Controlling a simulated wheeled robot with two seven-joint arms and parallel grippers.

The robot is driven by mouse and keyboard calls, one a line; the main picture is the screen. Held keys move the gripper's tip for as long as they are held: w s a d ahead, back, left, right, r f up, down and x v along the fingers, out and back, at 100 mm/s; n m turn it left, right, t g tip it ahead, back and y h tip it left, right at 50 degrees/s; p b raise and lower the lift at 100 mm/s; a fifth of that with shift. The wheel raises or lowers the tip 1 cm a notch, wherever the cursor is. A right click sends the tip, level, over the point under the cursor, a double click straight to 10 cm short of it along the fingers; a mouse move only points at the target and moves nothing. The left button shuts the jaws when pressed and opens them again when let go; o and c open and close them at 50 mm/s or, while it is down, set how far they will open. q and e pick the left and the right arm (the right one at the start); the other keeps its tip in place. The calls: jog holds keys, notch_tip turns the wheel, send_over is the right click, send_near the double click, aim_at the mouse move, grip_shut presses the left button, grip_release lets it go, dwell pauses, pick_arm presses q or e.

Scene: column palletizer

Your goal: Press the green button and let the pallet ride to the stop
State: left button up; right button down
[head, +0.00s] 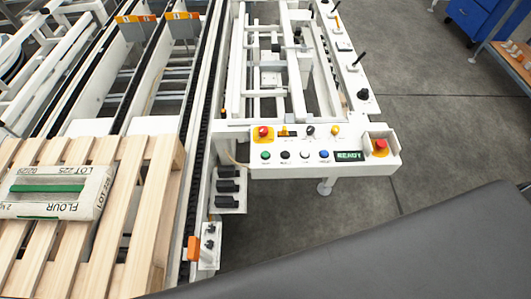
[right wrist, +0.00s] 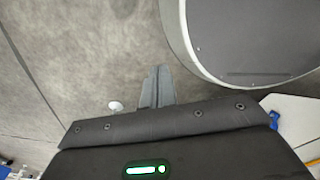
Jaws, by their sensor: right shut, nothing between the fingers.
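The green button (head: 266,155) is at the left end of a row of buttons on the white control panel (head: 300,172). The panel's display (head: 349,156) reads READY. The wooden pallet (head: 122,240) lies at the left on the conveyor, beside a black chain track (head: 185,170), with a flour bag (head: 55,190) on it. My right gripper (right wrist: 155,72) shows only in the right wrist view, shut and empty over bare floor. It is not in the head view, and the button is not in the wrist view. My left gripper is not in view.
Two orange-topped blocks (head: 182,16) stand farther up the conveyor. An orange piece (head: 193,248) is beside the track near the pallet. Grey floor (head: 440,130) right of the panel is clear.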

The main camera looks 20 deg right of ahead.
jog(key=w+a+r+t, duration=0.1)
jog(key=w+a+r, duration=0.2)
jog(key=w+r, duration=1.15)
jog(key=w+a+r+n+t, duration=0.15)
jog(key=w+r, duration=0.35)
jog(key=r, duration=0.8)
jog(key=w+r+t, duration=0.2)
jog(key=w+r, duration=0.2)
jog(key=r, duration=0.8)
jog(key=w+a+r+n+t+y, duration=0.25)
jog(key=w+a+r+n, duration=0.3)
jog(key=w, duration=0.45)
jog(key=w+a+r+n+t+y, duration=0.1)
jog(key=w+a+r+n+y, duration=0.4)
jog(key=w, duration=0.4)
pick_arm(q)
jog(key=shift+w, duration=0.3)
pick_arm(e)
jog(key=w+d+n+g, duration=0.1)
jog(key=n, duration=0.1)
jog(key=w+n+g, duration=0.1)
jog(key=n, duration=0.1)
jog(key=w+d+n+g, duration=0.1)
jog(key=n+g, duration=0.1)
jog(key=shift+w+d+f, duration=0.3)
jog(key=shift+w+f, duration=0.1)
